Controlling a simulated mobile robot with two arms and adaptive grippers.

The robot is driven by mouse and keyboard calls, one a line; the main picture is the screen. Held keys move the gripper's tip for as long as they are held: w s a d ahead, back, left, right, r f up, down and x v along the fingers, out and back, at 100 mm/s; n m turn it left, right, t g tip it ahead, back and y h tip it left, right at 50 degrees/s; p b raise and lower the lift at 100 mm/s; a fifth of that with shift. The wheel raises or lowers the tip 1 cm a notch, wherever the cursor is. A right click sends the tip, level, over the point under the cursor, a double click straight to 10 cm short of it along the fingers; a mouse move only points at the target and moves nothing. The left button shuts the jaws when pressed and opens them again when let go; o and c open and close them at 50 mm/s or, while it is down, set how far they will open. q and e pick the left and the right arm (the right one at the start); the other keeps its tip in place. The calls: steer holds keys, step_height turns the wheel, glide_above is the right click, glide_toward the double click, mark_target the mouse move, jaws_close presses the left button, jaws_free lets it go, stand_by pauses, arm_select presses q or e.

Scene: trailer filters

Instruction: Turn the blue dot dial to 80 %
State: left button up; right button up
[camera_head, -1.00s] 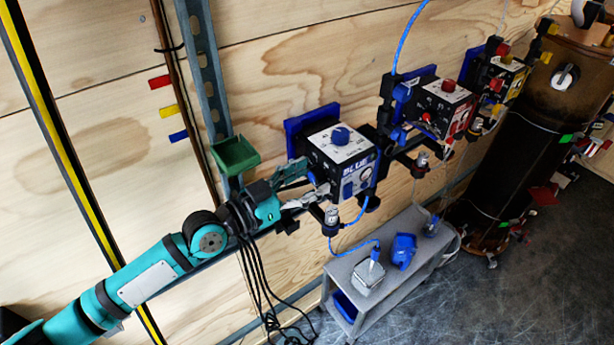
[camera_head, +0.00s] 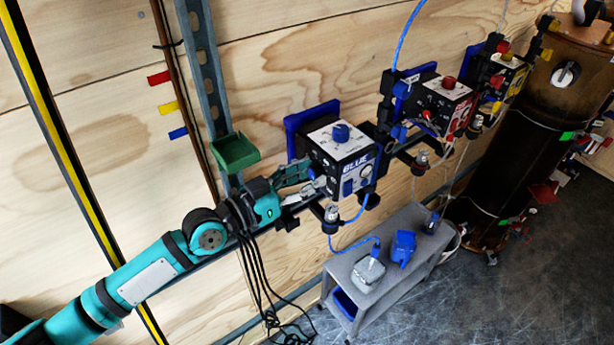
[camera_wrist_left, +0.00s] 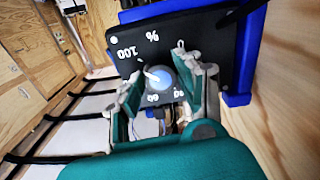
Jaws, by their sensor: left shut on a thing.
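The blue box (camera_head: 345,165), lettered BLUE, is fixed to the wall, with a blue knob on its top. My left gripper (camera_head: 314,183) reaches its left side. In the left wrist view, the light-blue dial (camera_wrist_left: 157,77) sits on a dark plate (camera_wrist_left: 175,40) with a % scale, seen upside down. Its white mark points to the upper left, roughly between the 100 and 60 labels. The fingers of my left gripper (camera_wrist_left: 160,88) stand on both sides of the dial, shut on it. They cover part of the scale. My right gripper is not in view.
A green tray (camera_head: 235,152) is mounted on the wall post just above my left wrist. Red (camera_head: 447,103) and yellow (camera_head: 507,76) boxes stand farther right along the wall. A grey bench (camera_head: 380,265) with blue items is below. Cables hang under the gripper.

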arm_select(q)
steer(key=n, duration=0.5)
steer(key=shift+n, duration=2.3)
steer(key=o, duration=1.1)
steer(key=shift+o, duration=0.2)
steer(key=v, duration=1.2)
